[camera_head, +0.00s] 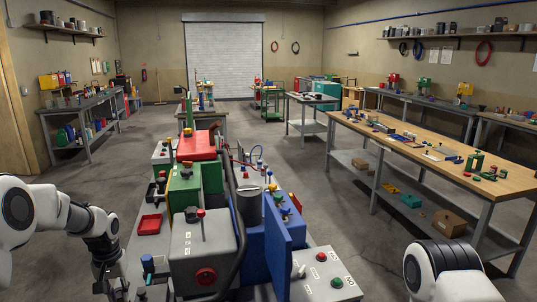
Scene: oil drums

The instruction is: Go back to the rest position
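My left arm comes in from the left, and its dark gripper (113,284) points down at the bottom edge, beside the left side of the workbench in front of me. The gripper is small, dark and partly cut off, so I cannot tell whether its fingers are open or shut. I see nothing clearly held in it. My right arm shows only as a white and black link at the bottom right. My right gripper is out of view.
A red tray (149,224) lies left. A long wooden table (490,178) stands right. Floor is clear at left.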

